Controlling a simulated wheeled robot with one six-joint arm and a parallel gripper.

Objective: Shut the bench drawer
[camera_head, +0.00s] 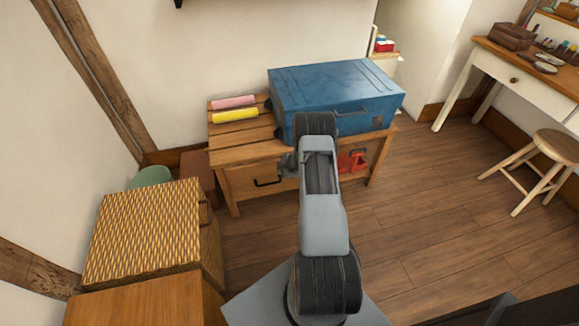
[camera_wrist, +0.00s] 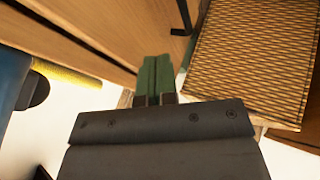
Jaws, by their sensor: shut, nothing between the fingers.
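The wooden bench (camera_head: 238,136) stands against the wall in the head view. Its drawer (camera_head: 240,183) has a plain wooden front with a dark handle (camera_head: 268,184), just left of my arm. My arm hides the drawer's right part, and I cannot tell how far the drawer stands out. In the wrist view a wooden front, apparently the drawer (camera_wrist: 112,24), lies at the upper left, with a dark handle (camera_wrist: 182,18) at the top. My gripper (camera_wrist: 153,62) has its green fingers shut together, empty, close to that wood. Contact is unclear.
A blue suitcase (camera_head: 325,88) and pink and yellow rolls (camera_head: 235,115) lie on the bench. A red object (camera_head: 352,161) shows under its right part. A wicker box (camera_head: 145,230) stands at front left, also in the wrist view (camera_wrist: 250,55).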

